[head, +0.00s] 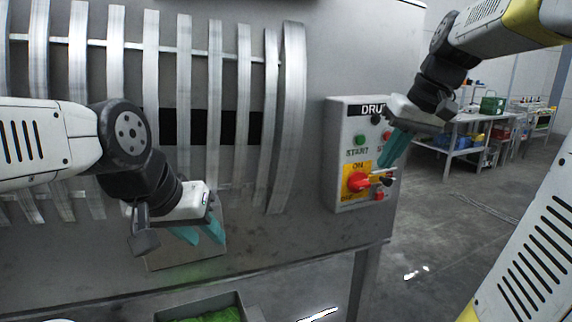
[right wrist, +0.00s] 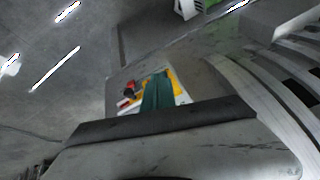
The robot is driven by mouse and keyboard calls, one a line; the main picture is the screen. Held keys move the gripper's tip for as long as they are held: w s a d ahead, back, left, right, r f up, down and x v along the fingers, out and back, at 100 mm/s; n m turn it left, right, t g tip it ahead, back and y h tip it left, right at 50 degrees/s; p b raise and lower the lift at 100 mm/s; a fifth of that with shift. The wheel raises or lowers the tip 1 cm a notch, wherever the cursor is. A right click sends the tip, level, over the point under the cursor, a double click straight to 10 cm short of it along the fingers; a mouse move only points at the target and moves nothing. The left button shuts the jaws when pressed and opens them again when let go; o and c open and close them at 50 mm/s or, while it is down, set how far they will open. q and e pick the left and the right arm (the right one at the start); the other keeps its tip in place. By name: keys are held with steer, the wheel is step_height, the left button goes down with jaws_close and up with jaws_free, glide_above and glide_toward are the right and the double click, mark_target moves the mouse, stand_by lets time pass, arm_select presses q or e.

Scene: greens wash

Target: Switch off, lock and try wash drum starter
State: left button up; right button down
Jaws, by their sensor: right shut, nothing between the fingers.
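The grey drum starter box (head: 345,120) is on the machine's right side. Its green START button (head: 360,141) is above a yellow plate (head: 352,167) marked ON. A red rotary switch (head: 357,182) sits on the plate; its exact setting is unclear. A small dark piece (head: 388,181) and a small red piece (head: 379,196) show beside the switch; I cannot tell what they are. My right gripper (head: 384,163) is shut and empty, fingertips just in front of the plate; its teal fingers (right wrist: 158,92) partly cover the plate in the wrist view. My left gripper (head: 203,239) is open and empty before the machine.
The wash drum's metal ribs (head: 180,90) fill the left of the head view. A bin of greens (head: 205,312) is below. Tables with crates (head: 465,120) stand at the back right. The grey floor (head: 440,225) right of the machine is mostly clear.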

steer(key=s+a+f+t, duration=0.1)
steer(key=s+a+f, duration=0.2)
steer(key=s, duration=0.3)
steer(key=s+a+f+m+t, duration=0.1)
steer(key=s+a+f, duration=0.3)
steer(key=s+f, duration=0.2)
steer(key=shift+s+a+f+t+h, duration=0.3)
steer(key=shift+s+h, duration=0.1)
steer(key=shift+s, duration=0.25)
steer(key=shift+w, duration=0.1)
stand_by(0.8)
